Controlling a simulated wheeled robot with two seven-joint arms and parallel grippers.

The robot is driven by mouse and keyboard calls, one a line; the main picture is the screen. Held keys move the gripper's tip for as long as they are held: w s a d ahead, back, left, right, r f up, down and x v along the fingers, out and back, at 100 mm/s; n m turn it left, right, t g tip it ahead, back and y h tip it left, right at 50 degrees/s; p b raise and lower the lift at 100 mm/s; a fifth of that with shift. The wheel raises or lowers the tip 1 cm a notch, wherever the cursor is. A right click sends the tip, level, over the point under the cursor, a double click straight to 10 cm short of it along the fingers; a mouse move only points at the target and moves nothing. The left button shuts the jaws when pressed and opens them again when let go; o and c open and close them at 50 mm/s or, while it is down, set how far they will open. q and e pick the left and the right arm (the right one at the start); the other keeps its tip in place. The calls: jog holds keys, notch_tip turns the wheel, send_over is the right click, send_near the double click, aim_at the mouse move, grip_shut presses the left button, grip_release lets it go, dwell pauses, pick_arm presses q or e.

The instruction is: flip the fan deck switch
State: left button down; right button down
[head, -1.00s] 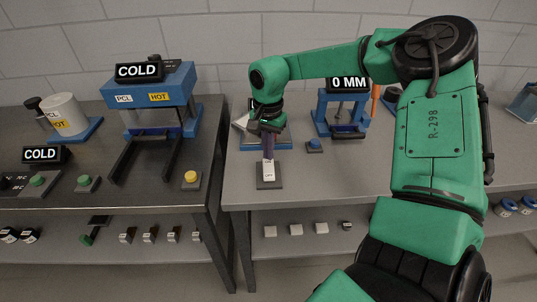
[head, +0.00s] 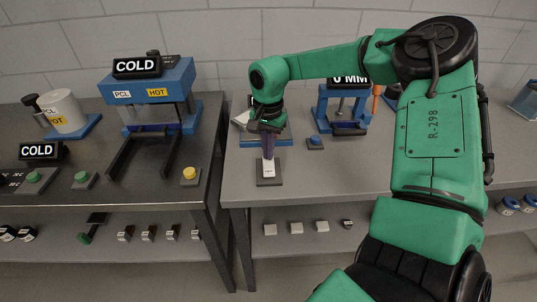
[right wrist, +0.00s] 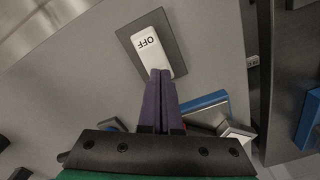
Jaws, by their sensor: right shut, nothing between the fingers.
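The fan deck switch is a white rocker on a dark plate (head: 269,182) on the right bench. In the head view its rocker (head: 268,167) shows under my fingers. In the right wrist view the rocker (right wrist: 150,42) reads OFF, upside down, on its dark plate (right wrist: 176,32). My right gripper (head: 268,156) is above the rocker's far end, fingers pointing down. Its purple fingers (right wrist: 160,73) are shut and empty, with the tips at or against the end away from the OFF label. They hide that end of the rocker. My left gripper is not in view.
A blue button (head: 315,142) and a blue press (head: 341,108) with a 0 MM display stand right of the switch. A blue-based device (head: 280,142) sits behind my right gripper. The left bench holds a yellow button (head: 190,175) and a COLD-labelled blue press (head: 160,88).

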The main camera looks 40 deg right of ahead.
jog(key=shift+f, duration=0.3)
jog(key=shift+r+p, duration=1.9)
jog(key=shift+r, duration=1.7)
jog(key=shift+f, duration=0.1)
